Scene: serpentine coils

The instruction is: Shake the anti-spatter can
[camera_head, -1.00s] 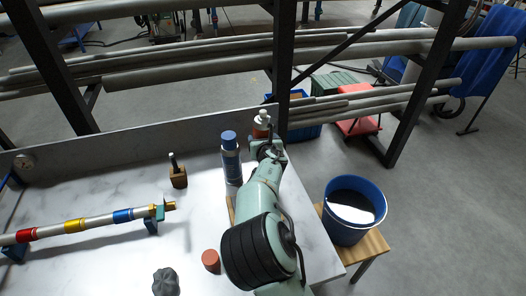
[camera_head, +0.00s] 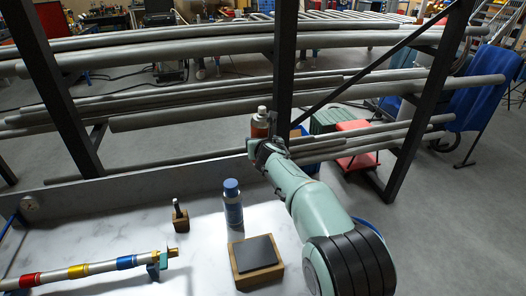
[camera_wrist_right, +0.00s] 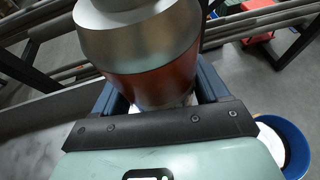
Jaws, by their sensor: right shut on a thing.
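A can with a red-brown body and a silver top (camera_head: 260,124) is held upright or nearly so, above the back of the table. It fills the upper middle of the right wrist view (camera_wrist_right: 150,60), with its red-brown body between the dark blue fingers. My right gripper (camera_head: 262,148) is shut on this can; it also shows in the right wrist view (camera_wrist_right: 158,97). The can's lower part is hidden by the gripper, and no label can be read. My left gripper is not in view.
A blue bottle (camera_head: 232,205) stands on the table, with a dark-topped wooden block (camera_head: 257,262) in front. A small wooden holder (camera_head: 180,220) and a banded pipe (camera_head: 95,270) are to the left. A pipe rack (camera_head: 285,70) stands behind. A blue bucket (camera_wrist_right: 290,143) is at right.

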